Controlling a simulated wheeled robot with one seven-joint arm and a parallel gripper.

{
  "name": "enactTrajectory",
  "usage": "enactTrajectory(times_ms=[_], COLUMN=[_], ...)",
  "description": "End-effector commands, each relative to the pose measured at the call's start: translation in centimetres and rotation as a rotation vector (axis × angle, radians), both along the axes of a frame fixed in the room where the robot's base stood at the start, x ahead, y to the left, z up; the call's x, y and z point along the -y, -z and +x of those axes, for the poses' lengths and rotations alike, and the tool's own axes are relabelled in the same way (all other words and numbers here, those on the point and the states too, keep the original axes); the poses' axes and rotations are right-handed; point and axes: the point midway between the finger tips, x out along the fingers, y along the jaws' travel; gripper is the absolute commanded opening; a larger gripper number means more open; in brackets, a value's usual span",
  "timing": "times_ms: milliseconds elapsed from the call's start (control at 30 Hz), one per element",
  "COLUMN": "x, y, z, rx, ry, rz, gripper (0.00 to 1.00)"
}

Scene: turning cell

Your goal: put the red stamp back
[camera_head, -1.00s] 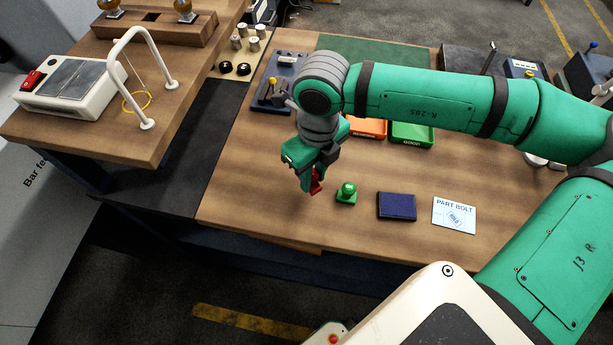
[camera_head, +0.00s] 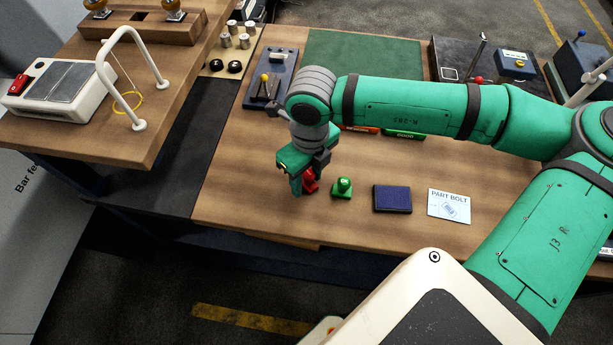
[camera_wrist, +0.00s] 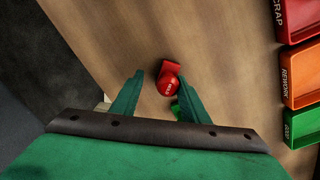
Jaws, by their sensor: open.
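The red stamp (camera_head: 311,183) is upright on the wooden table, just left of the green stamp (camera_head: 342,189). My gripper (camera_head: 306,181) is low over the table with its fingers around the red stamp, and one finger partly hides it. In the wrist view the red stamp (camera_wrist: 168,78) shows between the tips of my open gripper (camera_wrist: 160,84). There is a visible gap at the left finger; the right finger is close to the stamp. The green stamp (camera_wrist: 176,108) is mostly hidden behind the right finger there.
A dark blue ink pad (camera_head: 392,198) and a "PART BOLT" card (camera_head: 449,205) lie to the right. Scrap (camera_wrist: 300,18), rework (camera_wrist: 300,75) and good (camera_wrist: 302,124) bins stand at the wrist view's right. The table in front of the stamps is clear.

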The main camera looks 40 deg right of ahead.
Motion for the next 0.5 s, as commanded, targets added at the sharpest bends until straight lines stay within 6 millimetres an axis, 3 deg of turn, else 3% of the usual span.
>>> enactTrajectory(times_ms=[233,500], x=[0.1,0.4], y=[-1.4,-6.6], z=[0.1,0.1], rx=[0.001,0.002], ry=[0.0,-0.001], rz=[-0.002,-0.004], gripper=[0.42,0.42])
